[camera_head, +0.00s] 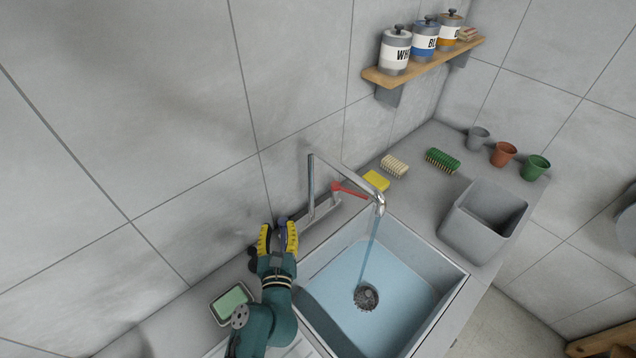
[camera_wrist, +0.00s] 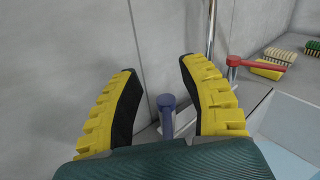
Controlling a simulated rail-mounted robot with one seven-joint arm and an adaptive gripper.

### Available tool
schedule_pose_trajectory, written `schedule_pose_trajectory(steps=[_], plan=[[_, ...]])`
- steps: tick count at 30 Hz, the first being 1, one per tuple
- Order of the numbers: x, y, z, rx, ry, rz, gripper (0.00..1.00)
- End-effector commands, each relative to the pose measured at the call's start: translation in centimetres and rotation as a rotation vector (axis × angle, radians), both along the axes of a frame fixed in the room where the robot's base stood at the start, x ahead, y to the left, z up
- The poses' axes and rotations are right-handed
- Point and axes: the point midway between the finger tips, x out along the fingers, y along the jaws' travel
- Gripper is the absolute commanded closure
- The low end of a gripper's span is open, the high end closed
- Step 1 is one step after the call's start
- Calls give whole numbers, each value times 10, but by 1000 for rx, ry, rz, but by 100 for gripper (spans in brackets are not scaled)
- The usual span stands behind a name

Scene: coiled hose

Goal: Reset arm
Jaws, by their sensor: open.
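My gripper (camera_head: 277,230) is at the left of the sink, its two yellow-padded fingers spread and pointing toward the back wall. The wrist view shows the open, empty fingers (camera_wrist: 160,72) with a gap between them. A dark blue handle (camera_wrist: 167,115) stands beyond and between the fingers, apparently not touched by them. The chrome faucet (camera_head: 312,180) rises at the back of the sink and bends over the basin. Its red handle (camera_head: 349,189) also shows in the wrist view (camera_wrist: 255,64). Water (camera_head: 371,240) runs from the spout into the sink.
The sink (camera_head: 455,285) holds bluish water around a drain. A green sponge in a dish (camera_head: 231,302) lies left of my arm. A yellow sponge (camera_head: 376,180), brushes (camera_head: 443,160), a grey bin (camera_head: 463,238) and cups (camera_head: 503,153) are at right. A shelf (camera_head: 420,66) holds canisters.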

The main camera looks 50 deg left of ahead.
Motion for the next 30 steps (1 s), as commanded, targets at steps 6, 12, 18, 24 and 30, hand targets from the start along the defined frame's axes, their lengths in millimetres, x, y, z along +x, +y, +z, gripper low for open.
schedule_pose_trajectory(steps=[6, 12, 18, 24, 30], plan=[[0, 0, 0, 0, 0, 0, 58], [41, -24, 57, -128, -312, -53, 58], [111, -120, 174, -619, -1008, -263, 58], [136, -252, 277, -1310, -1495, -507, 58], [107, -387, 357, -2116, -1642, -649, 58]])
